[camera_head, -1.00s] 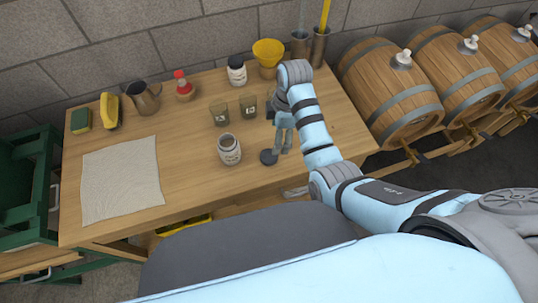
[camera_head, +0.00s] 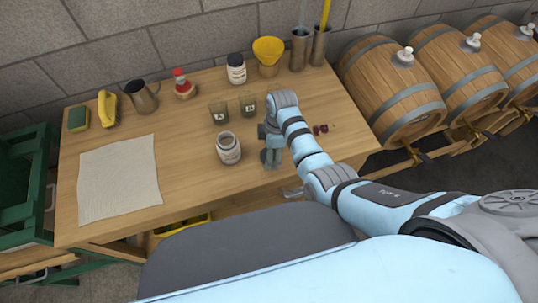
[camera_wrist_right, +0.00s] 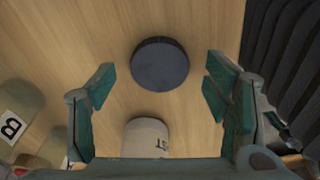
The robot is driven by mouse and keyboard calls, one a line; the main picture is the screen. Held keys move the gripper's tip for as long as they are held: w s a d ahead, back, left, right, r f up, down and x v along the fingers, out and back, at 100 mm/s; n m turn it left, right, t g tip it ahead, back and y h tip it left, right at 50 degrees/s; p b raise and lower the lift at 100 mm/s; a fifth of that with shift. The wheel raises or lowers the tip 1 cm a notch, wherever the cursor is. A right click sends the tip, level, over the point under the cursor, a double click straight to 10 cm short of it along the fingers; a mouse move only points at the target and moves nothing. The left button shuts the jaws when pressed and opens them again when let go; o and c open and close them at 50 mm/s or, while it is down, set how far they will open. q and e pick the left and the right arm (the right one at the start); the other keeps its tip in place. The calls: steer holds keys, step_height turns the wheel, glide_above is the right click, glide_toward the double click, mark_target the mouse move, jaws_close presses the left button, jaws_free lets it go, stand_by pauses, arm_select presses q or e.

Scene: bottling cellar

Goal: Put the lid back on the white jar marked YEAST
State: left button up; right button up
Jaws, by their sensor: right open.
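The white open-topped jar (camera_head: 228,150) stands upright near the front edge of the wooden table. Its label is too small to read in the head view; in the right wrist view a white jar (camera_wrist_right: 147,137) shows label letters ending in "ST". A dark round lid (camera_wrist_right: 160,64) lies flat on the table and is mostly hidden by my gripper in the head view. My right gripper (camera_head: 271,160) is just right of the jar, pointing down over the lid. In the wrist view its open, empty fingers (camera_wrist_right: 158,83) stand either side of the lid. My left gripper is out of view.
Labelled glasses (camera_head: 219,113) stand behind the jar. A dark-lidded white jar (camera_head: 236,70), yellow funnel (camera_head: 268,55), red-topped bottle (camera_head: 183,86) and metal jug (camera_head: 142,97) line the back. A pale cloth (camera_head: 118,180) lies left. Small dark red pieces (camera_head: 320,129) lie right of my arm.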

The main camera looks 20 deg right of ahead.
steer(key=shift+f, duration=0.45)
steer(key=shift+c, duration=0.2)
steer(key=c, duration=0.7)
steer(key=shift+c, duration=0.2)
step_height(320, 180, up, 10)
steer(key=p, duration=0.2)
